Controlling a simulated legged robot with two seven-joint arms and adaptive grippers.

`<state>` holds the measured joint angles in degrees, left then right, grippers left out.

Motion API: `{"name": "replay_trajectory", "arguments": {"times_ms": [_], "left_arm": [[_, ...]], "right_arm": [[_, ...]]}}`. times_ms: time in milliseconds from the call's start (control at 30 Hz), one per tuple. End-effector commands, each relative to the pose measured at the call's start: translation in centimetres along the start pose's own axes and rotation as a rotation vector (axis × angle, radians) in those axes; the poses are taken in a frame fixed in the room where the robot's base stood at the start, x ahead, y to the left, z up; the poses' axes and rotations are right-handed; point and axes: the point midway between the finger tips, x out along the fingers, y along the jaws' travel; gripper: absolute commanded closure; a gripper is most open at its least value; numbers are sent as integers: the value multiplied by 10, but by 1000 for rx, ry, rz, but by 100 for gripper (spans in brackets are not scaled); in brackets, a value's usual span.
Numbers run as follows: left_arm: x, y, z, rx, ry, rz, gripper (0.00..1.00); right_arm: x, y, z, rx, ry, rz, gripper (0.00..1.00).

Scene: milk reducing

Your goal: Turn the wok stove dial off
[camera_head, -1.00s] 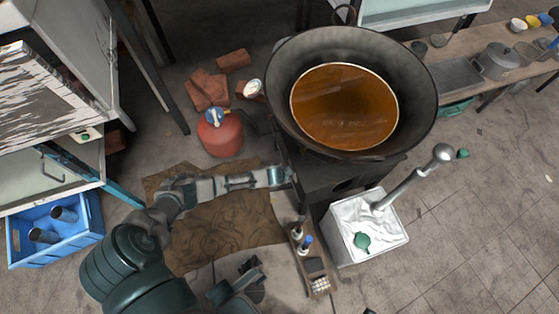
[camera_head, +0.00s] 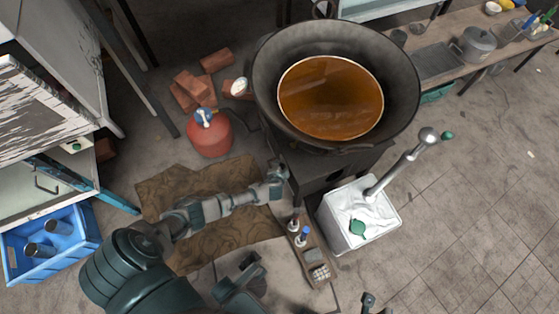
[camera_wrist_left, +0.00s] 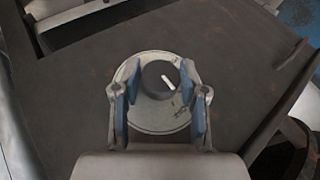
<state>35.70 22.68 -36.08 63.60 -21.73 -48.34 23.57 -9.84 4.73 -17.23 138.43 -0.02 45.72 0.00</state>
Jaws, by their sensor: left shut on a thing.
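The black stove dial (camera_wrist_left: 153,78) has a white mark that slants from upper left to lower right. It sits on a round metal plate (camera_wrist_left: 152,118) in the left wrist view. My left gripper (camera_wrist_left: 158,92) has its blue-padded fingers on both sides of the dial and is shut on it. In the head view my left gripper (camera_head: 277,176) reaches the front left side of the dark stove (camera_head: 330,160), and hides the dial. The large wok (camera_head: 265,85) with brown liquid (camera_head: 330,97) stands on the stove. A small grey part at the bottom edge may be my right gripper (camera_head: 368,301).
A red gas cylinder (camera_head: 210,135) and bricks (camera_head: 190,92) stand left of the stove. A white bin (camera_head: 362,237) is in front right, beside a narrow tray (camera_head: 318,255) with small items. A blue crate (camera_head: 80,255) is far left. The floor at right is mostly clear.

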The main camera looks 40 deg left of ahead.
Motion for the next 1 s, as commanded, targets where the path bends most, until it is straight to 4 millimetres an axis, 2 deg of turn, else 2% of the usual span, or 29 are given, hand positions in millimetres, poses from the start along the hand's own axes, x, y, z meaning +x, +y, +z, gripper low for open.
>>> {"name": "replay_trajectory", "arguments": {"times_ms": [100, 133, 200, 233, 533, 667, 767, 1000], "left_arm": [[-1, 2, -5, 0, 11, 6, 92], [-1, 2, -5, 0, 11, 6, 55], [-1, 2, -5, 0, 11, 6, 37], [-1, 2, -4, 0, 10, 5, 32], [0, 1, -1, 0, 4, 4, 32], [-7, 2, -1, 1, 4, 4, 32], [-20, 2, 0, 0, 5, 5, 32], [-68, 2, -1, 1, 6, 6, 32]], "right_arm": [[0, 0, 0, 0, 1, 0, 60], [0, 0, 0, 0, 1, 0, 60], [0, 0, 0, 0, 1, 0, 60], [0, 0, 0, 0, 1, 0, 60], [2, 0, -2, -2, 7, -2, 60], [1, 0, -4, -2, 7, -2, 60], [1, 0, -3, -1, 6, -2, 60], [1, -1, -3, -1, 5, -2, 60]]}}
